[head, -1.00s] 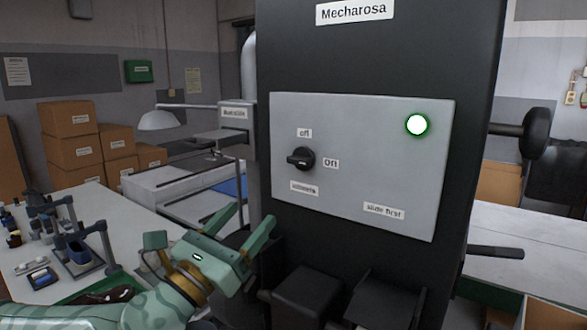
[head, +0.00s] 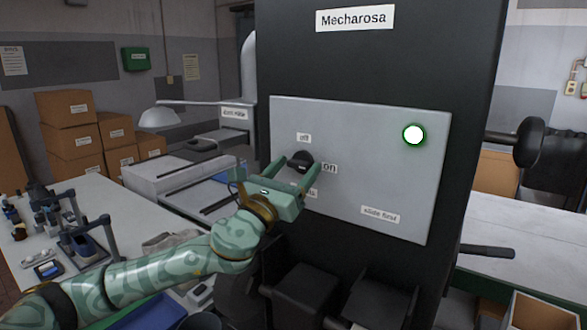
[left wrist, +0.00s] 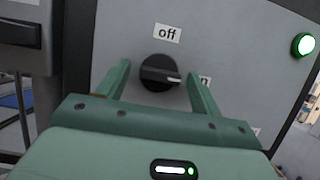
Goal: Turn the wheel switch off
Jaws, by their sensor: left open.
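The wheel switch is a black round knob (head: 300,161) on the grey panel (head: 355,130). It also shows in the left wrist view (left wrist: 158,73), with its pale pointer mark toward the right, toward the partly hidden "on" label. The "off" label (left wrist: 167,33) is above the knob. My left gripper (head: 293,166) is open, its fingers spread on either side of the knob. The left wrist view shows gaps between both fingers and the knob. A green-ringed lamp (head: 413,135) is lit white at the panel's upper right. My right gripper is not in view.
The panel is on a tall black machine marked Mecharosa (head: 355,17). Black boxes (head: 303,290) jut out below the panel. A white worktable (head: 120,215) with tools stands at left, and cardboard boxes (head: 70,125) are stacked behind it.

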